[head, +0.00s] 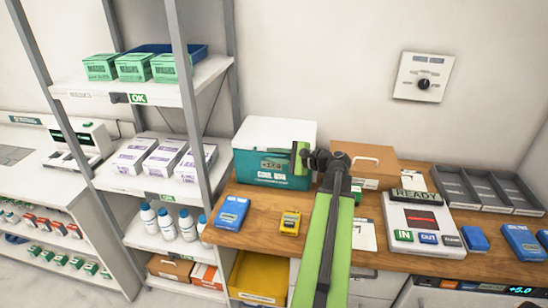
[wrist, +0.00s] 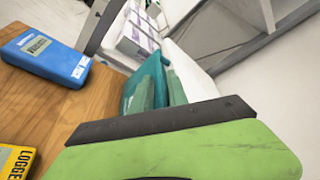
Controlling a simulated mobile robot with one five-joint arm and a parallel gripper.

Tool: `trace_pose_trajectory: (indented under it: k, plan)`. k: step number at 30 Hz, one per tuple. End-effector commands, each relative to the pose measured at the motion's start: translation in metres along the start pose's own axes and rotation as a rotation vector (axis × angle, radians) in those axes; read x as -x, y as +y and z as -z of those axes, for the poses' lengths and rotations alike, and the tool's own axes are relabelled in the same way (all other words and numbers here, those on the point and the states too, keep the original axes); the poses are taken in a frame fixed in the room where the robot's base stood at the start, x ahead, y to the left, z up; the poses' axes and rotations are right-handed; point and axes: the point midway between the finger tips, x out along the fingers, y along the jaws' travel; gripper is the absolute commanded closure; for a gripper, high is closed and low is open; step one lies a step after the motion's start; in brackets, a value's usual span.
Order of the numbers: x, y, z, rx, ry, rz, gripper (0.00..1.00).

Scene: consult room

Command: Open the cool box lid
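The cool box (head: 262,170) has a teal body and a white lid (head: 275,132). It stands on the wooden counter against the back wall, and the lid is down on it. My gripper (head: 301,158) is at the right part of the box's front, near the lid's front edge. I cannot tell whether it touches the box. In the wrist view, the teal body (wrist: 154,66) and white lid (wrist: 192,72) lie just beyond my two green fingers (wrist: 160,92). A narrow gap shows between the fingers, with nothing clearly held. My arm hides part of the box's right side.
A blue device (head: 231,212) and a yellow logger (head: 290,223) lie in front of the box. A brown carton (head: 365,155) stands to its right. A shelf post (head: 190,110) rises close on the left. A white READY console (head: 423,225) and grey trays (head: 487,190) are further right.

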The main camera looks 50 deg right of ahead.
Motion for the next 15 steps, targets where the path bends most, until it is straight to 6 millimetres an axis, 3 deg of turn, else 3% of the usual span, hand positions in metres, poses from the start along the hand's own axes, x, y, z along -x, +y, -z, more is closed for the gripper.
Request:
trace_pose_trajectory:
  k: [9,14,15]
  plan:
    - [-0.0049,-0.0001,-0.0005,0.000,0.000,0.000,0.80]
    - [-0.0048,-0.0001,-0.0006,0.000,0.000,0.000,1.00]
    - [-0.0048,-0.0001,-0.0006,0.000,0.000,0.000,1.00]
